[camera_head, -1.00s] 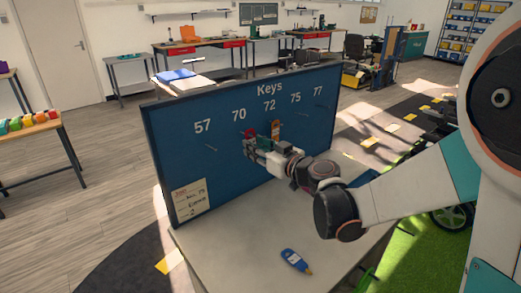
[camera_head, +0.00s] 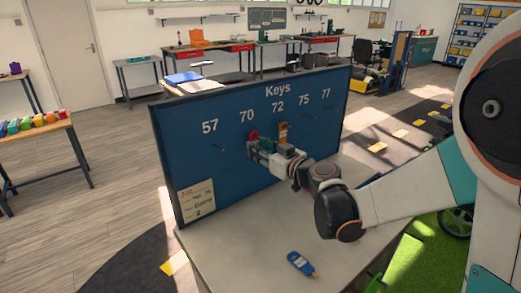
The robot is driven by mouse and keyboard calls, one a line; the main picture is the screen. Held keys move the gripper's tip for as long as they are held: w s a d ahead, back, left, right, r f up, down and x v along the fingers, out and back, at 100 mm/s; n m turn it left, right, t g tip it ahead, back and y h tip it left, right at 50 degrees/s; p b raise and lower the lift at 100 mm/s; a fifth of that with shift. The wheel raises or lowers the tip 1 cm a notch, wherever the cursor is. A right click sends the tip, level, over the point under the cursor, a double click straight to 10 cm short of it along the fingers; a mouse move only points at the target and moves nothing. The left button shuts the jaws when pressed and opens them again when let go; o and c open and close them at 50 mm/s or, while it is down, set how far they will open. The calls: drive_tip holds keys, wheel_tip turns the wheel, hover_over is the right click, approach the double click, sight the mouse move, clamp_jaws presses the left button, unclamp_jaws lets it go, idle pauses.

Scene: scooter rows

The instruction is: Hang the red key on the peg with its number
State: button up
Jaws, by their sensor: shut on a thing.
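The blue key board (camera_head: 185,150) stands upright on the table, with the numbers 57, 70, 72, 75 and 77 in a row under the word Keys. My gripper (camera_head: 256,147) is in front of the board, below 70 and 72, shut on the red key (camera_head: 253,134). Only a round red part of the key shows above the jaws; its number cannot be read. An orange tag (camera_head: 283,129) hangs below 72. A bare peg (camera_head: 221,147) sticks out below 57. My gripper hides the peg below 70, and I cannot tell whether the key touches it.
A blue key with a yellow end (camera_head: 301,264) lies on the pale table (camera_head: 245,245) in front of the board. A paper note (camera_head: 197,202) is on the board's lower left; its writing is too small to read surely. The table front is otherwise mostly clear.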

drive_tip(key=o, duration=1)
drive_tip(key=shift+d, duration=0.1)
drive_tip(key=shift+s+d+f+m+g+h, duration=0.75)
drive_tip(key=shift+s+d+m+g+h, duration=0.65)
drive_tip(key=shift+s+d, duration=2.95)
drive_tip(key=shift+s+d+f+m+g+h, duration=0.9)
drive_tip(key=shift+s+d+h, duration=0.95)
drive_tip(key=shift+s, duration=5)
drive_tip(key=shift+s+d+f+m+g+h, duration=0.65)
drive_tip(key=shift+s+d+m+g+h, duration=0.6)
drive_tip(key=shift+s+d, duration=3.05)
drive_tip(key=s+a, duration=0.2)
drive_tip(key=shift+s+a+t+h, duration=0.3)
drive_tip(key=shift+t+h, duration=0.05)
drive_tip(key=shift+h, duration=0.05)
